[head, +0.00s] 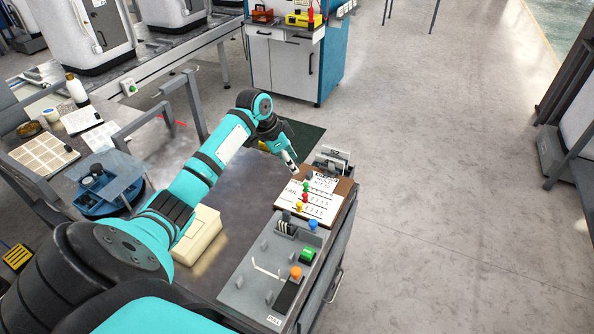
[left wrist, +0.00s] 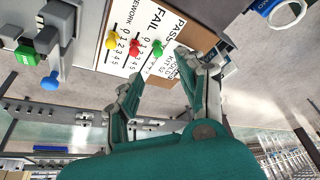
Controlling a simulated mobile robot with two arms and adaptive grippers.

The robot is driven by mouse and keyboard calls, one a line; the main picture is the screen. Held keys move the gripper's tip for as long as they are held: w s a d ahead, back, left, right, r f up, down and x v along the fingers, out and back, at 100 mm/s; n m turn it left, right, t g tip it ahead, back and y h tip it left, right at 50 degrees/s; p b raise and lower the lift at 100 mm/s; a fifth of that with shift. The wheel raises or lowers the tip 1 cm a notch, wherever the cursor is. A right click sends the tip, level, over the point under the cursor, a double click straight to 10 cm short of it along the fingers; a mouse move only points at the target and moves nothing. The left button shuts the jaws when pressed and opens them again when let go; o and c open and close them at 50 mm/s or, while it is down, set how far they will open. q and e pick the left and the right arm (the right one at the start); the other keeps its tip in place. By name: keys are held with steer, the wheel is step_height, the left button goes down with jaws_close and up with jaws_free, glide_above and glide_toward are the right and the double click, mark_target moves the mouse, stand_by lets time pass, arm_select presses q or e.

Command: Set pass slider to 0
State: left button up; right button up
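The counter board (head: 290,215) is a white sheet on brown backing with PASS, FAIL and REWORK rows, each numbered 0 to 5. Its green knob (head: 306,187) is in the PASS row, and it also shows in the left wrist view (left wrist: 158,48). The red knob (left wrist: 135,52) belongs to FAIL and the yellow knob (left wrist: 111,43) to REWORK. I cannot tell exactly which number the green knob marks. My left gripper (head: 291,163) is above the board's far end. In the left wrist view its fingers (left wrist: 160,72) are apart and empty, with the green knob beyond them. My right gripper is out of view.
A grey control panel (head: 247,291) with levers, a green switch (head: 307,255) and an orange button (head: 296,272) adjoins the board. A card holder (head: 333,160) stands behind it. A cream box (head: 203,238) lies left. Open floor is right.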

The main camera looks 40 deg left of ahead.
arm_select(q)
steer(key=shift+v, duration=1.2)
